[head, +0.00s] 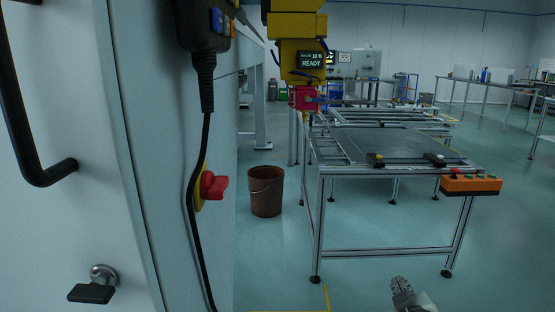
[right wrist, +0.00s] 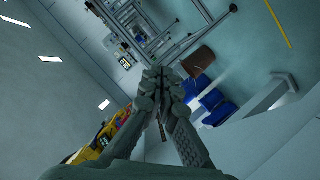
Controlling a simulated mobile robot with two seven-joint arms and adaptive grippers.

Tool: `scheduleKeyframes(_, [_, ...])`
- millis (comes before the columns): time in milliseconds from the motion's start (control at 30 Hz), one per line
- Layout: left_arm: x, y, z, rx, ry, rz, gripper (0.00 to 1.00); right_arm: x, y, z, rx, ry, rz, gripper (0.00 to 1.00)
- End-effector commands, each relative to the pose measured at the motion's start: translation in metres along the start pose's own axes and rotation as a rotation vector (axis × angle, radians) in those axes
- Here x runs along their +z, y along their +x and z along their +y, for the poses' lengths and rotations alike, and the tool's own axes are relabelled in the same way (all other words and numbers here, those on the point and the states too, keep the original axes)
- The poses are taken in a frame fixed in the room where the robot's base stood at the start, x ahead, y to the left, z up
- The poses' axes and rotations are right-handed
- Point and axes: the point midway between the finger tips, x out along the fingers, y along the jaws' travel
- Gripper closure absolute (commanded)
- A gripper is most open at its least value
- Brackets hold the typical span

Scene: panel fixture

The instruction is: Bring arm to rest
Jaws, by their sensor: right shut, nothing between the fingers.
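My right gripper (head: 401,286) shows at the bottom of the head view, right of centre, in the open floor space in front of the metal frame table. It points up and touches nothing there. In the right wrist view its fingers (right wrist: 160,78) are together and hold nothing. The floor and the frame table's legs show tilted beyond them. My left gripper is not in either view.
A grey cabinet (head: 150,140) with a black handle, red knob (head: 213,185) and hanging cable fills the left. A brown bucket (head: 266,190) stands on the floor. The frame table (head: 385,172) carries an orange button box (head: 470,185).

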Motion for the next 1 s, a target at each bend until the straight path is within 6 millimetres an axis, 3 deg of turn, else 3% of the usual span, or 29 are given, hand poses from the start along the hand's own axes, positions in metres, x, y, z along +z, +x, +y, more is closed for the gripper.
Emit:
scheduleKeyframes(33, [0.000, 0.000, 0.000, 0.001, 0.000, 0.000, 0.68, 0.037, -0.009, -0.019, -0.052, 0.034, -0.092, 1.00])
scheduleKeyframes(200, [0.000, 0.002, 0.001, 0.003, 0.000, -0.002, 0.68, 0.144, -0.056, -0.077, -0.208, 0.136, -0.388, 1.00])
scheduleKeyframes(300, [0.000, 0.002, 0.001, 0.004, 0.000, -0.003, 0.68, 0.196, -0.095, -0.108, -0.292, 0.187, -0.550, 1.00])
scheduleKeyframes(400, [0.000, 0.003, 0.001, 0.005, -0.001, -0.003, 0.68, 0.235, -0.132, -0.131, -0.359, 0.227, -0.685, 1.00])
scheduleKeyframes(500, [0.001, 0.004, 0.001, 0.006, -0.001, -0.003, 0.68, 0.260, -0.162, -0.146, -0.406, 0.253, -0.780, 1.00])
scheduleKeyframes(600, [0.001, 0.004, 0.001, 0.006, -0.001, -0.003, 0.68, 0.273, -0.179, -0.154, -0.433, 0.268, -0.834, 1.00])
scheduleKeyframes(1000, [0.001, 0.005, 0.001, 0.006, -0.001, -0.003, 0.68, 0.277, -0.184, -0.156, -0.441, 0.272, -0.850, 1.00])
